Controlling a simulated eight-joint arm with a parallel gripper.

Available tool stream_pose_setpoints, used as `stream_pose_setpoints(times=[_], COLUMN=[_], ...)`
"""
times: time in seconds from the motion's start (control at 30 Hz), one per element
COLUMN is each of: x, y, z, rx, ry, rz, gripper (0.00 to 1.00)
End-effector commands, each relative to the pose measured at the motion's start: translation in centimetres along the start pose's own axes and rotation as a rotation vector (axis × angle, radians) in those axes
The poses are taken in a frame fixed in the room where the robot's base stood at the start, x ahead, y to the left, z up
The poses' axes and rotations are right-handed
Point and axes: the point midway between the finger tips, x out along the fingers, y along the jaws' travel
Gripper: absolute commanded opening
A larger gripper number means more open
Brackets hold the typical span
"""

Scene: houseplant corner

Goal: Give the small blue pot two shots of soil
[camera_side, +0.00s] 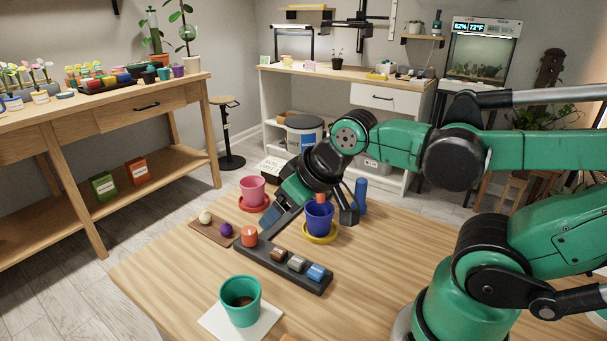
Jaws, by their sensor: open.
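The small blue pot (317,220) stands upright on a yellow saucer (321,240) in the middle of the wooden table. A small orange-red thing (320,199) shows at its rim; I cannot tell whether it is inside or behind. My gripper (306,217) is open, tilted down close to the blue pot, with dark fingers on either side of it in the picture. I cannot tell whether it touches the pot. A black rack (265,262) in front holds several small containers: an orange-red one (249,237), a brown one (278,254), a pale one (296,263) and a blue one (316,272).
A teal pot (240,307) with dark soil stands on white paper (268,319) at the front. A blue cylinder (361,194) stands behind right.

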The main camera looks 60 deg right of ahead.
Motion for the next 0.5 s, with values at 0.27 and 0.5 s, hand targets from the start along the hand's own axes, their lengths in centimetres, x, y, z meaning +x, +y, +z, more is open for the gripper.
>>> stream_pose_setpoints(times=[0.27,0.5], x=[0.00,0.00], y=[0.00,0.00], z=[0.00,0.00], rx=[0.000,0.000], ry=[0.000,0.000], rz=[0.000,0.000], gripper=[0.67,0.00])
